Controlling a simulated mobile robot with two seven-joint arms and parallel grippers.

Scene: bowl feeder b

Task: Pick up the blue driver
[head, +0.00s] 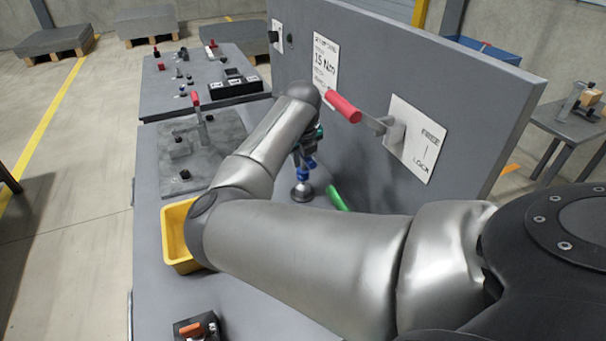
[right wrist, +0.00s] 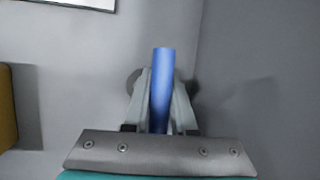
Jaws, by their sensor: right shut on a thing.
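The blue driver (head: 305,172) shows as a short blue piece below my right forearm in the head view. In the right wrist view the driver (right wrist: 161,85) is a blue cylinder between the two fingers. My right gripper (head: 307,160) is shut on it; the fingers (right wrist: 160,115) press on its left and right sides. A round grey base (head: 302,193) is just below the driver in the head view; I cannot tell whether they touch. The driver's far end is hidden. My left gripper is not in view.
A green-handled thing (head: 336,198) lies right of the round base. A yellow bin (head: 176,245) stands partly behind my right arm. A grey upright panel (head: 470,90) with a red-handled lever (head: 343,107) closes off the right. A clamp fixture (head: 198,130) stands further back left.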

